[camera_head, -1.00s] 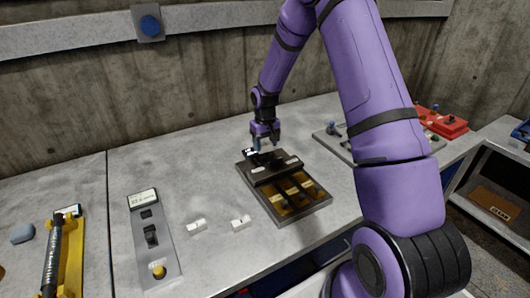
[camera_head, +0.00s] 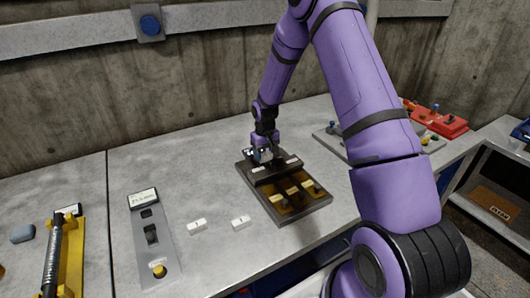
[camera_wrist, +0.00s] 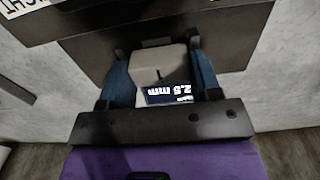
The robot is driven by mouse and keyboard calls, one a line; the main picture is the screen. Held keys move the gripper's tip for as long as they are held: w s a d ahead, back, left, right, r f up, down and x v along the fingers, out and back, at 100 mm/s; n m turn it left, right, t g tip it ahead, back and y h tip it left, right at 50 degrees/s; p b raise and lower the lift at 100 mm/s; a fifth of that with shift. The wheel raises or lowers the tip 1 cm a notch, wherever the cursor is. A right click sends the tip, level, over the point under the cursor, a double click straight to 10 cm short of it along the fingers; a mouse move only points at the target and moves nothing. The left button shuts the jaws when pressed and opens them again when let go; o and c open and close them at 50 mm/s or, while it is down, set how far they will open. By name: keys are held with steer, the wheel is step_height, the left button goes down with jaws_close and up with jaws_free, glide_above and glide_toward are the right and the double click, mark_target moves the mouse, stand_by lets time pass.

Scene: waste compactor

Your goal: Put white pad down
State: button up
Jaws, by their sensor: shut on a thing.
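A white pad (camera_wrist: 158,66) sits between the two blue fingers of my gripper (camera_wrist: 160,80) in the wrist view, with a dark "2.5 mm" label on its near side. In the head view my gripper (camera_head: 263,154) is low over the back of a dark fixture (camera_head: 246,180), and a bit of white shows at its fingers. My gripper is shut on the pad. The pad is against or just above the dark surface; I cannot tell which. The fixture's front has yellow-brown slots with pale labels.
Two small white blocks, one at the left (camera_head: 197,226) and one nearer the fixture (camera_head: 240,222), lie on the grey bench (camera_head: 205,165). A grey panel (camera_head: 152,245) with a display stands further left. A red device (camera_head: 440,122) is at the back right. The bench behind the panel is clear.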

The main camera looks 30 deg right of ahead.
steer(key=shift+f, duration=0.1)
steer(key=o, duration=0.9)
steer(key=shift+a, duration=0.1)
